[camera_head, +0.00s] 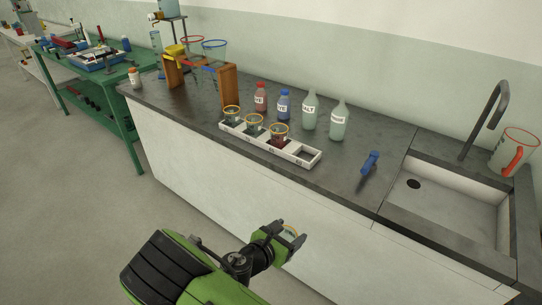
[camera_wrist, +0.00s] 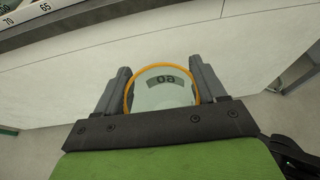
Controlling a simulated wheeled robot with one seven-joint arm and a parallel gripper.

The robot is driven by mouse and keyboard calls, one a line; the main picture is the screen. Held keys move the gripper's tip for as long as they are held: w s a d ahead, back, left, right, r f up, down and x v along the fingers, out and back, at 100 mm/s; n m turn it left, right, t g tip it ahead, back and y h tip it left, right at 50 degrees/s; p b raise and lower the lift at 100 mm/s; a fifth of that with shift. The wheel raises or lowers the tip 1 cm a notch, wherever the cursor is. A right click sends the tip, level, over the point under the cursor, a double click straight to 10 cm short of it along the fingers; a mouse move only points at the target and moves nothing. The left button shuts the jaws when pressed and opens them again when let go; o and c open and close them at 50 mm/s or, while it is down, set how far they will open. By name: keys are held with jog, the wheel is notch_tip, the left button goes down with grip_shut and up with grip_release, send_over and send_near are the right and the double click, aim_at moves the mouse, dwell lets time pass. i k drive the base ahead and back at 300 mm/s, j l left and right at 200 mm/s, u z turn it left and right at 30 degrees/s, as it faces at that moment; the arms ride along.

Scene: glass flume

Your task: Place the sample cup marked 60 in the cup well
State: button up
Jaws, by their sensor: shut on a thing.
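My gripper (camera_head: 289,233) is shut on a clear sample cup (camera_wrist: 163,88) with an orange rim, held in the air in front of the bench. In the wrist view the cup sits between both fingers. Its dark label shows two digits, which look upside down and which I cannot read for certain. The cup also shows partly in the head view (camera_head: 291,231). A white cup rack (camera_head: 284,152) stands on the bench, up and beyond my gripper. Three cups with dark or red contents fill its left wells, and its right end well (camera_head: 304,155) is empty.
A red bottle (camera_head: 260,97), a blue bottle (camera_head: 283,105) and two pale bottles stand behind the rack. A blue-handled tool (camera_head: 369,164) lies to its right, before the sink (camera_head: 445,205). A wooden stand with funnels (camera_head: 228,88) is at left. The bench's front edge lies between gripper and rack.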

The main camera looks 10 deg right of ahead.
aim_at(306, 159)
jog(key=i+u, duration=0.15)
jog(key=u, duration=0.3)
jog(key=i+l+u, duration=0.15)
jog(key=u, duration=0.25)
jog(key=i+l+u, duration=0.15)
jog(key=u, duration=0.3)
jog(key=i+l+u, duration=0.1)
jog(key=l+u, duration=0.15)
jog(key=u, duration=0.15)
jog(key=l+u, duration=0.2)
jog(key=u, duration=0.25)
jog(key=i+l, duration=0.05)
